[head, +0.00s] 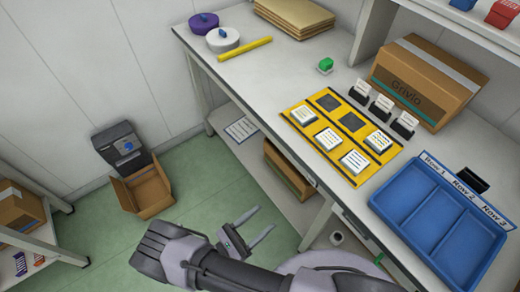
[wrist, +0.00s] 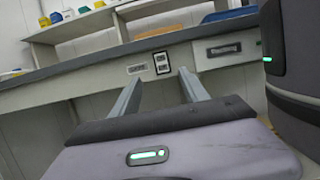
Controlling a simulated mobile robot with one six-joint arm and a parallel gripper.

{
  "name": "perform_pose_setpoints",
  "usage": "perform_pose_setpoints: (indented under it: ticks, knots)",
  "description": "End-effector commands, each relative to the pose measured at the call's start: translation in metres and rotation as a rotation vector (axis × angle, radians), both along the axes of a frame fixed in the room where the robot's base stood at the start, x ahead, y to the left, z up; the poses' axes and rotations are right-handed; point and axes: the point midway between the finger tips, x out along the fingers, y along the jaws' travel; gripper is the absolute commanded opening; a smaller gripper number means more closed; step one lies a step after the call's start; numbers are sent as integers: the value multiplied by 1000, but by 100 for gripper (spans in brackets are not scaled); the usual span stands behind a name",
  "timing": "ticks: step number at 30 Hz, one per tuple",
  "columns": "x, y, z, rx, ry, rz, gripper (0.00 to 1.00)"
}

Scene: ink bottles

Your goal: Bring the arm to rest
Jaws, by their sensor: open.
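My gripper (head: 262,226) is open and empty in the head view, held over the green floor in front of the table. Its two fingers are apart with nothing between them. In the wrist view my gripper (wrist: 158,88) shows both fingers spread, pointing toward the front of the table with its drawers. My arm comes in from the bottom of the head view.
The white table (head: 262,78) holds a yellow board (head: 352,180) with white labelled squares, a blue three-part tray (head: 440,215), a cardboard box (head: 425,82) and a green block (head: 326,65). An open carton (head: 143,190) stands on the floor. A shelf (head: 50,235) is at left.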

Motion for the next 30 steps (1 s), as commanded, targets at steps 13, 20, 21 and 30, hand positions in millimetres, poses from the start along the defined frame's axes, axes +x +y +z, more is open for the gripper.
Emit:
perform_pose_setpoints:
  ticks: [13,20,21,30]
  knots:
    - [27,-61,179,862,-193,-792,53]
    - [-11,-94,263,1605,-648,-1218,53]
    - [-17,-95,276,1737,-756,-1268,53]
    - [-28,-99,343,2413,-1452,-1348,53]
